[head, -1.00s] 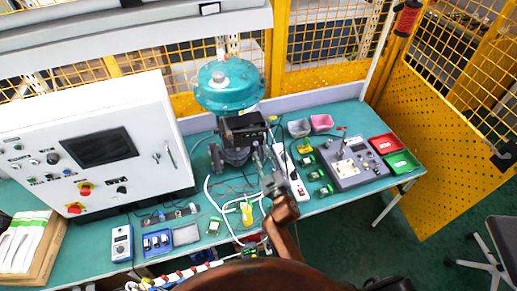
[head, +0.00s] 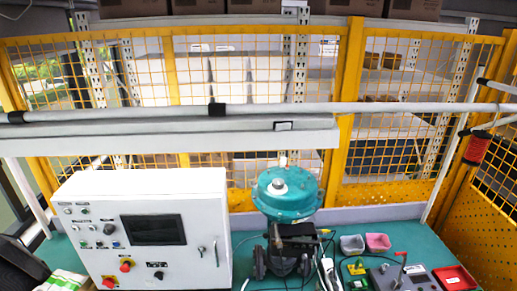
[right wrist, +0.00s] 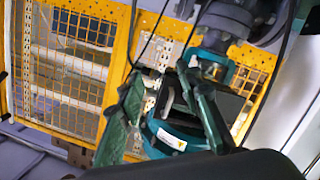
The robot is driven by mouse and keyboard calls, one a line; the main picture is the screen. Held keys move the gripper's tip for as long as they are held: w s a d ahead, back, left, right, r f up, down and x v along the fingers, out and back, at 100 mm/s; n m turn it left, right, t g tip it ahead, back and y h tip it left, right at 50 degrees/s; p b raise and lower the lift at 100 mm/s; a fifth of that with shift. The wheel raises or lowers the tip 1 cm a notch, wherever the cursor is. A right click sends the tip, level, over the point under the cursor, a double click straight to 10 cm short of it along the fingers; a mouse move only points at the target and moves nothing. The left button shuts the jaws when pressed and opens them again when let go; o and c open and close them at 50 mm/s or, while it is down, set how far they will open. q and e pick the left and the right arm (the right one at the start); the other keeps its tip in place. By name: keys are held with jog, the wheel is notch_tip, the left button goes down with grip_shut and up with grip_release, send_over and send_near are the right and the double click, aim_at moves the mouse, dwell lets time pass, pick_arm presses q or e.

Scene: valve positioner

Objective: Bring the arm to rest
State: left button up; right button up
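In the right wrist view the teal actuator (right wrist: 178,138) shows behind the fingers. I cannot tell the exact gap from the fingers to the valve. My left gripper is not in view.
A white control cabinet (head: 205,240) stands on the left of the green bench. Grey (head: 351,244) and pink (head: 377,242) bins, a grey device (head: 405,278) and a red tray (head: 455,278) lie to the right. Yellow mesh fencing (head: 340,190) closes off the back.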

jog(key=s+d+f+m+g+h, duration=0.2)
jog(key=s+d+f+m+g, duration=0.15)
jog(key=s+d+f, duration=0.45)
jog(key=s+f+m+g+y, duration=0.1)
jog(key=s+f+g, duration=0.15)
jog(key=s, duration=0.65)
jog(key=s+d+f+g+y, duration=0.15)
jog(key=s+g, duration=0.25)
jog(key=s, duration=0.4)
jog(key=s+f+m+g, duration=0.1)
jog(key=s+f+g, duration=0.2)
jog(key=s, duration=0.6)
notch_tip(320, 180, down, 34)
jog(key=s+a+b, duration=0.1)
jog(key=a+b, duration=0.1)
jog(key=b, duration=0.3)
pick_arm(q)
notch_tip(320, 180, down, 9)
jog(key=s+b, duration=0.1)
jog(key=b, duration=0.3)
pick_arm(e)
jog(key=s+f+n+g, duration=0.1)
jog(key=s+f+g, duration=0.1)
jog(key=s+f, duration=1.8)
notch_tip(320, 180, down, 3)
jog(key=shift+d+r+y, duration=0.15)
jog(key=shift+r+y, duration=0.05)
jog(key=shift+y, duration=0.15)
